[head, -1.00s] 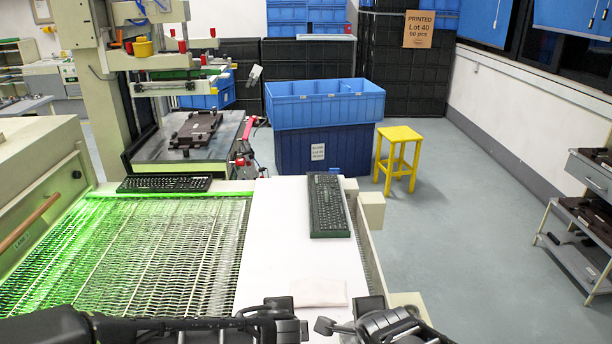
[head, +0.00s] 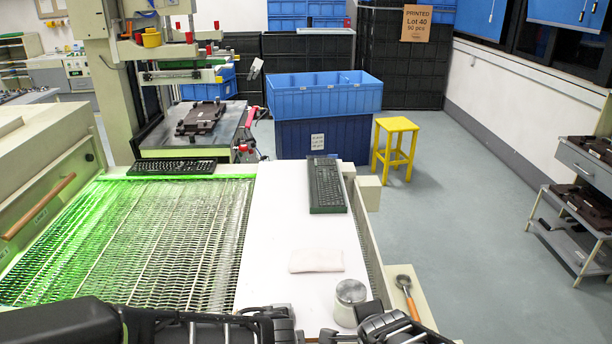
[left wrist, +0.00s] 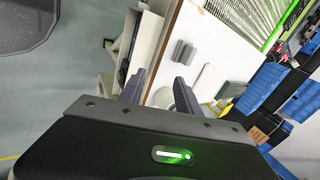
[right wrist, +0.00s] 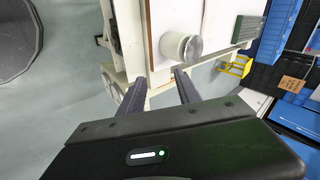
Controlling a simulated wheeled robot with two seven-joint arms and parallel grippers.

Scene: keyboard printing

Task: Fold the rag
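The rag (head: 316,260) is a small pale pinkish rectangle lying flat on the white board (head: 290,220) near its front end. I cannot tell from here whether it has any fold. My left gripper (left wrist: 158,88) is open, with its two dark fingers apart and nothing held between them. My right gripper (right wrist: 157,88) is also open and empty, its fingers pointing toward the board's edge. In the head view both arms sit along the bottom edge, nearer than the rag and not touching it.
A metal-lidded jar (head: 350,300) stands on the board right of the rag; it also shows in the right wrist view (right wrist: 178,47). A wooden-handled tool (head: 408,295) lies on the side ledge. A keyboard (head: 327,185) lies farther back. A mesh conveyor (head: 150,240) runs left.

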